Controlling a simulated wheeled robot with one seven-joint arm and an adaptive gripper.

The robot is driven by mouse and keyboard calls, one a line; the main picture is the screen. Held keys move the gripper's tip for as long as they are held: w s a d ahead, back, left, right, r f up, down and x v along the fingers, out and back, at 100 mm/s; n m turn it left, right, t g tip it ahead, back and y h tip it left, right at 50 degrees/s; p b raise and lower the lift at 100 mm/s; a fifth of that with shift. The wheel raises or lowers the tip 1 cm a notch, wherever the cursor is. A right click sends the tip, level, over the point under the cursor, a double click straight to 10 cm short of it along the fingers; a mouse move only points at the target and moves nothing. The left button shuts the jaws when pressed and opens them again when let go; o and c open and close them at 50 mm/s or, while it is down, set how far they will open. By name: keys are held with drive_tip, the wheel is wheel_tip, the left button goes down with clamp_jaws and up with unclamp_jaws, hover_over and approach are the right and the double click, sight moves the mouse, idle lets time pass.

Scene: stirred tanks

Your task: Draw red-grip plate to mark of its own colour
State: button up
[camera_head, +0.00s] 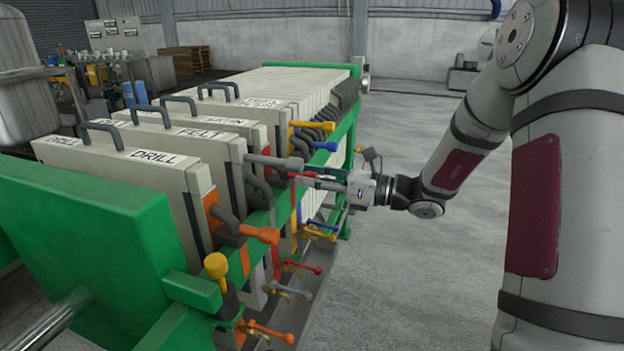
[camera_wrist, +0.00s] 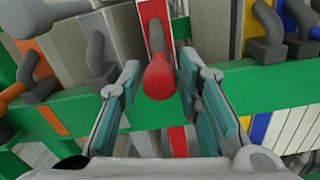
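The red grip (camera_wrist: 158,75) sticks out toward the camera from a plate with a red edge strip (camera_wrist: 154,22) in the wrist view. My gripper (camera_wrist: 159,78) is open, with one finger on each side of the red grip. I cannot tell whether either finger touches it. Below the green rail (camera_wrist: 150,113), a red mark (camera_wrist: 178,141) shows slightly right of the grip. In the head view my gripper (camera_head: 312,179) is at the press's side rail, and the red grip (camera_head: 300,175) is partly hidden by the fingers.
A grey grip (camera_head: 275,161) and an orange grip (camera_head: 260,234) stand on nearer plates, a yellow grip (camera_head: 312,125) farther back. Several coloured taps hang below the rail. The floor (camera_head: 420,280) to the right is clear.

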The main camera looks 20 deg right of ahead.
clamp_jaws()
drive_tip(key=shift+w, duration=0.1)
drive_tip(key=w+d+p, duration=0.1)
drive_tip(key=w+d, duration=0.1)
drive_tip(key=shift+w, duration=0.3)
drive_tip(key=o, duration=0.6)
unclamp_jaws()
drive_tip(key=shift+c, duration=0.2)
drive_tip(key=shift+f, duration=0.1)
